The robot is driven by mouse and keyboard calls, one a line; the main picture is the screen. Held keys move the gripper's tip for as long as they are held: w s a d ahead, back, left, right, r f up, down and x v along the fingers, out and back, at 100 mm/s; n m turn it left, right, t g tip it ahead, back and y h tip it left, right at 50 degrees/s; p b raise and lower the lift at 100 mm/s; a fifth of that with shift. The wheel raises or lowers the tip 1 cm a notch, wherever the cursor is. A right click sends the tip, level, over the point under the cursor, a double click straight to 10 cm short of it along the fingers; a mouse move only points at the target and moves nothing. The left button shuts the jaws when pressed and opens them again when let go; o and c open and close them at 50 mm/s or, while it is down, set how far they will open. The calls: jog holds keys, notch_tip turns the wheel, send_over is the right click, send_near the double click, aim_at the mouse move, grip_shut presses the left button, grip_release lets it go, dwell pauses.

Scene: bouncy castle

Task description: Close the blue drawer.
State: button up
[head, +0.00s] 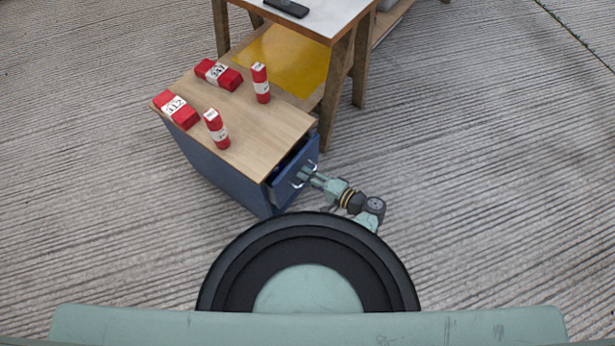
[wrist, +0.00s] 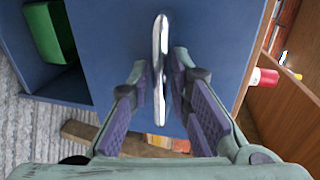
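The blue drawer (head: 296,175) is in the end of a blue cabinet (head: 222,180) with a wooden top. It stands partly out, with a dark gap above its front. In the wrist view its flat blue front (wrist: 215,35) fills the middle. A silver handle (wrist: 160,70) runs up the picture between my fingers. My gripper (head: 305,175) is at the handle, which also shows in the head view (head: 314,168). In the wrist view my gripper (wrist: 157,72) has its fingers apart on either side of the handle. The right finger is close to it; contact cannot be told.
Red packets lie or stand on the cabinet top (head: 245,125). A table (head: 320,15) with wooden legs and a yellow lower panel (head: 285,58) stands behind. A green object (wrist: 50,32) sits in a blue recess. The floor to the right is clear.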

jog(key=shift+c, duration=0.4)
grip_shut()
dwell(0.4)
